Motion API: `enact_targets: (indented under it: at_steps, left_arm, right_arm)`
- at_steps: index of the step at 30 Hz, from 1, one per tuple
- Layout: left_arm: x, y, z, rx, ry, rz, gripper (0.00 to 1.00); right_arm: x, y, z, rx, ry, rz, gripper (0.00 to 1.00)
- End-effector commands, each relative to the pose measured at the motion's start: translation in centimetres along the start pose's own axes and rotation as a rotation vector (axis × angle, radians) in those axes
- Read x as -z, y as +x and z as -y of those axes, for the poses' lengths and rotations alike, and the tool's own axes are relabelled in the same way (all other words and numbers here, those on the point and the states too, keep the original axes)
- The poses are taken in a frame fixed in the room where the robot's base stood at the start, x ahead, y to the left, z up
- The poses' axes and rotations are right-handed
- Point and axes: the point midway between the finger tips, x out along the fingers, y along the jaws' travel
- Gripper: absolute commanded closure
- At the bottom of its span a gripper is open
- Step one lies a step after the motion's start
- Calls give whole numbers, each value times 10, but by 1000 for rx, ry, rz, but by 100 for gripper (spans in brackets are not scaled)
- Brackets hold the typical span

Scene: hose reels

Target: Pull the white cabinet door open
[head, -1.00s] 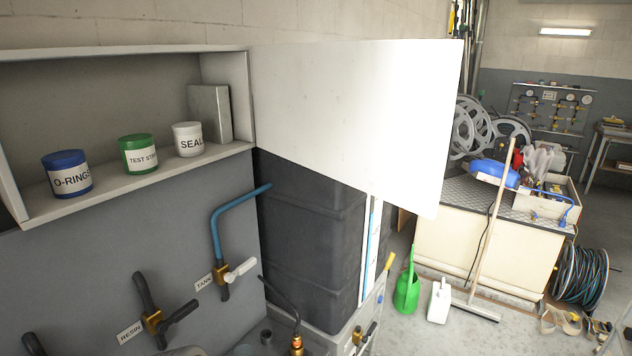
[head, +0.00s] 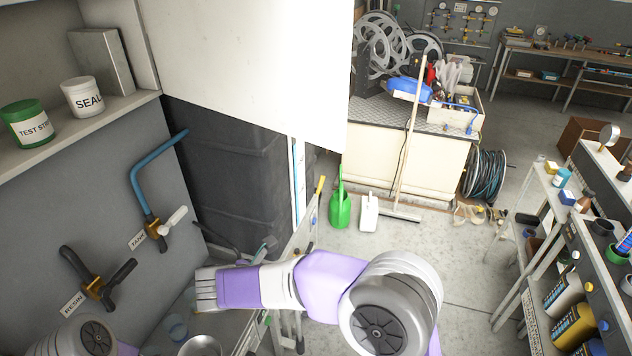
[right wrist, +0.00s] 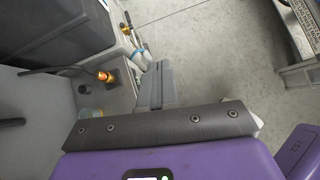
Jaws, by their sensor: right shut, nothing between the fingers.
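The white cabinet door (head: 250,65) stands swung wide open, out from the right side of the open wall cabinet (head: 148,45). Its top edge is out of frame in the head view. My right arm reaches across the bottom of the head view. My right gripper (head: 268,244) is below the door, apart from it, near the dark tank's lower front. In the right wrist view my right gripper (right wrist: 155,84) has its grey fingers together with nothing between them. The door does not show in that view. My left gripper is not in view.
A white SEAL tub (head: 82,97) and a green tub (head: 27,124) stand on the cabinet shelf. A dark tank (head: 235,165) stands below the door. A watering can (head: 340,208) and broom (head: 412,150) are beyond. Open floor lies right of centre.

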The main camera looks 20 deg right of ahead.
Motion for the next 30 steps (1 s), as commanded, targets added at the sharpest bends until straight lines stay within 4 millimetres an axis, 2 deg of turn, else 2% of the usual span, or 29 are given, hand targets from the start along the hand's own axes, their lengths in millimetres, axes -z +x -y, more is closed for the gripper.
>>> enact_targets:
  at_steps: [1,2,3,6,9,12,15,18,23,30]
  left_arm:
    - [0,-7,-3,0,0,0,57]
    - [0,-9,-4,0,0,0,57]
    - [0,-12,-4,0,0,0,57]
    - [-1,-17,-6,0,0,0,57]
    - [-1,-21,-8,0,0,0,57]
    - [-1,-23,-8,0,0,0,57]
    - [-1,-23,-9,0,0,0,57]
    - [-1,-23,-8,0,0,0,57]
    - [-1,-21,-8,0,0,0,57]
    - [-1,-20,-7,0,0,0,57]
  right_arm:
    - [-43,-50,-12,-40,-48,148,100]
    - [-65,-75,-14,-47,-69,232,100]
    - [-93,-109,-14,-48,-87,337,100]
    - [-146,-190,-1,-27,-85,549,100]
    - [-179,-251,21,12,-48,684,100]
    - [-196,-287,40,48,-12,755,100]
    - [-204,-302,51,71,10,784,100]
    - [-210,-302,54,79,15,791,100]
    - [-227,-283,56,82,15,791,100]
    - [-264,-246,60,81,15,790,100]
